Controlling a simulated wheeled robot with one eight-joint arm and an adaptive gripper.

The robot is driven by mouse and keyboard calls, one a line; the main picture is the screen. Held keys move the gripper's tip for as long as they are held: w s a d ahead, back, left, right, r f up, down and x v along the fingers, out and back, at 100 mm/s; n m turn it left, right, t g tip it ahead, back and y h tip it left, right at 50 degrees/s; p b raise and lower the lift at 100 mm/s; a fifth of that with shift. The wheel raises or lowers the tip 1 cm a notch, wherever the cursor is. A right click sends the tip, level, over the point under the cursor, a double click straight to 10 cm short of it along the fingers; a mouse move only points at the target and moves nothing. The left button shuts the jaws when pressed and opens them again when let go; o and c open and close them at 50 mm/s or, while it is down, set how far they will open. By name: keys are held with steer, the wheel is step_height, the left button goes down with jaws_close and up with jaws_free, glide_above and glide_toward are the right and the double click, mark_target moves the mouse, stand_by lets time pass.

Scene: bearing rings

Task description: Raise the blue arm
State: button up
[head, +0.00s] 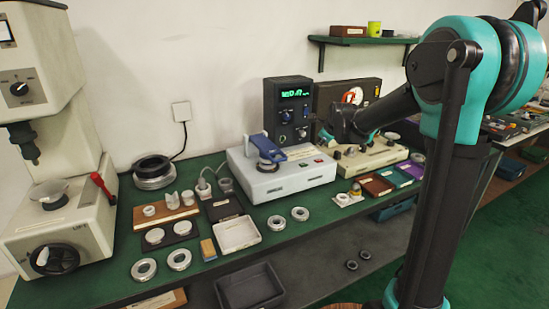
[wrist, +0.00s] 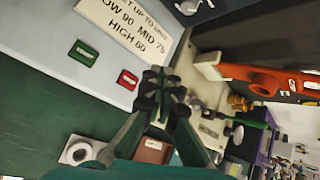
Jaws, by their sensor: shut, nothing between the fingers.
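The blue arm (head: 265,148) sits on top of the white machine (head: 280,182), over a round metal seat (head: 268,166). It also has an upright blue part at its left end. My gripper (head: 328,137) is to the right of the blue arm and apart from it, near the machine's right end. In the wrist view my gripper (wrist: 160,92) is shut and empty in front of the white machine (wrist: 60,25) and its printed label (wrist: 128,25). The blue arm cannot be made out clearly in the wrist view.
A dark display box (head: 290,108) stands behind the white machine. A cream machine (head: 365,158) stands to its right, with an orange-red lever (wrist: 255,78) nearby. Rings, trays and a cream press (head: 60,220) are on the left. The green bench front edge is partly clear.

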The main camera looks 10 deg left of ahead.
steer(key=shift+o, duration=1.2)
steer(key=shift+s, duration=0.1)
steer(key=shift+o, duration=1.1)
steer(key=shift+s+d+f, duration=0.2)
steer(key=shift+s, duration=0.1)
steer(key=shift+o, duration=1.4)
steer(key=s+d+f+n+g+y, duration=0.1)
steer(key=s+f+n+y, duration=0.1)
steer(key=s, duration=0.4)
steer(key=shift+n, duration=0.7)
steer(key=n+y, duration=0.8)
steer(key=n, duration=0.5)
glide_toward(281, 160)
steer(key=shift+t, duration=0.3)
steer(key=x, duration=1)
steer(key=shift+a+f, duration=0.25)
steer(key=shift+f, duration=0.05)
